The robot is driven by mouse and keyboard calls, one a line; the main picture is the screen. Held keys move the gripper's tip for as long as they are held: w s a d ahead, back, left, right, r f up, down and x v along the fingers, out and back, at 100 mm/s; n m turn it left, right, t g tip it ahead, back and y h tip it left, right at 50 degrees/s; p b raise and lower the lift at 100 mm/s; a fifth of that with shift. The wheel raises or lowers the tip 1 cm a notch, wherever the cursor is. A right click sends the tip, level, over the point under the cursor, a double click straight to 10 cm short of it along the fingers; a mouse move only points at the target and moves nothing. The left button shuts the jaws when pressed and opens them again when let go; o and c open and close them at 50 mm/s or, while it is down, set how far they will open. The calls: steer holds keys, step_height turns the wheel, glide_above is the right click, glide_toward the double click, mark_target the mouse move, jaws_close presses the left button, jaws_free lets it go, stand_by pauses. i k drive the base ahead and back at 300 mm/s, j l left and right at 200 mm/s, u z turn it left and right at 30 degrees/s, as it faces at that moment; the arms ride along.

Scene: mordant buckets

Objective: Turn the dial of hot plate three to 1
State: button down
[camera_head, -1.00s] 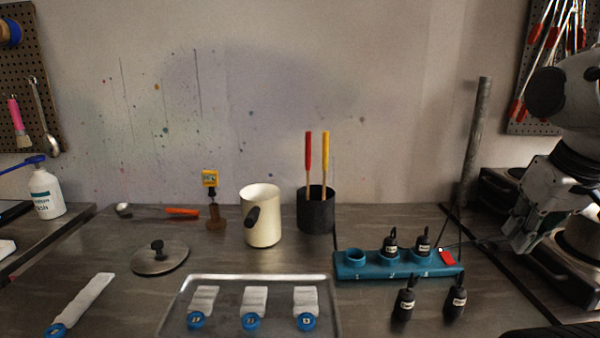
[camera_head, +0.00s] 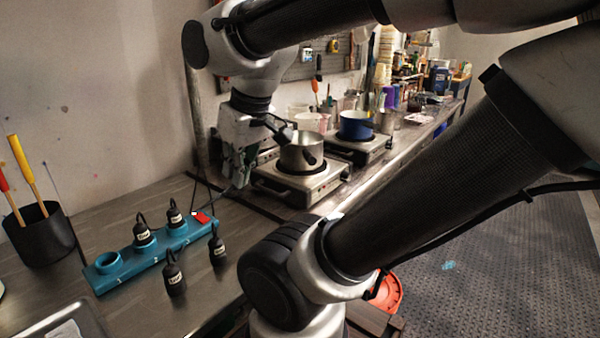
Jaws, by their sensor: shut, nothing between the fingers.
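A hot plate (camera_head: 322,184) with a steel pot (camera_head: 301,152) on it stands at the near end of the side counter. A second hot plate (camera_head: 368,156) farther right bears a dark blue pot (camera_head: 356,125). Part of another unit shows behind my gripper, mostly hidden. I cannot read any number, so I cannot tell which is hot plate three, nor where its dial points. My gripper (camera_head: 234,178) hangs left of the steel pot's hot plate, above the counter. It is shut and empty; its fingertips are small and dark in this view.
A teal rack (camera_head: 112,280) with black plugs stands on the near table, with two loose black plugs in front. A black cup (camera_head: 42,240) holds red and yellow handles. A grey post (camera_head: 196,125) rises behind the gripper. Open floor (camera_head: 500,250) lies at right.

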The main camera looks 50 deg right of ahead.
mark_target(346, 176)
steer(key=k+z, duration=0.1)
steer(key=z, duration=0.3)
steer(key=k+l+z, duration=0.1)
steer(key=z, duration=0.25)
steer(key=l+z, duration=0.1)
steer(key=z, duration=0.3)
steer(key=k+l+z, duration=0.1)
steer(key=z, duration=0.25)
